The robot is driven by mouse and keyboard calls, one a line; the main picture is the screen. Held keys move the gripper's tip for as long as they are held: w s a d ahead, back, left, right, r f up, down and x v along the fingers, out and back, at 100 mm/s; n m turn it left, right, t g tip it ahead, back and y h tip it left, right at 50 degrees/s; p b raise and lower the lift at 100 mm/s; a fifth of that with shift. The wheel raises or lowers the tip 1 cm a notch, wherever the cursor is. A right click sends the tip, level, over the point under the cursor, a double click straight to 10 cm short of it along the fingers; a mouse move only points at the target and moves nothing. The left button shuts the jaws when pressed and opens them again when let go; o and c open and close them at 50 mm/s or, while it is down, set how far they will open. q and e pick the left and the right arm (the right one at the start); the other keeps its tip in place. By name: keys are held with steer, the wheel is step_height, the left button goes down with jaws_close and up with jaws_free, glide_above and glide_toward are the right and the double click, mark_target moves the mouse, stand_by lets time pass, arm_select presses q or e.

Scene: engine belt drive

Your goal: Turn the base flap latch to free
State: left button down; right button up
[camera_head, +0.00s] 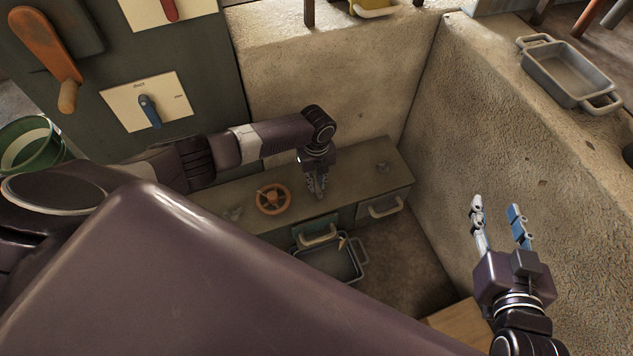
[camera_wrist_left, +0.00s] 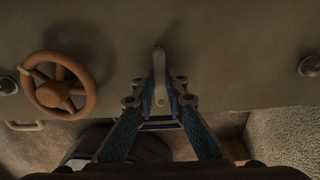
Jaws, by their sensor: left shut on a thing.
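A pale lever (camera_wrist_left: 160,70), which seems to be the base flap latch, stands out from the top of the low bench (camera_head: 350,180). In the left wrist view it points straight up the picture. My left gripper (camera_head: 318,190) reaches down to the bench top right of the orange handwheel, and its fingers hide the lever in the head view. In the left wrist view the fingers (camera_wrist_left: 160,100) close on the lever's near end from both sides. My right gripper (camera_head: 498,208) is open and empty, in the air before the right wall.
The orange handwheel (camera_head: 272,198) sits close left of my left gripper. Small metal knobs (camera_head: 382,168) flank it on the bench. A grey tray (camera_head: 335,263) lies below the bench front. Another tray (camera_head: 567,75) stands on the right ledge. A blue lever (camera_head: 150,110) is on the left panel.

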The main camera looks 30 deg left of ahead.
mark_target(317, 185)
arm_select(q)
steer(key=shift+d, duration=0.1)
steer(key=c, duration=1.9)
jaws_free()
steer(key=shift+c, duration=0.2)
step_height(317, 185, up, 12)
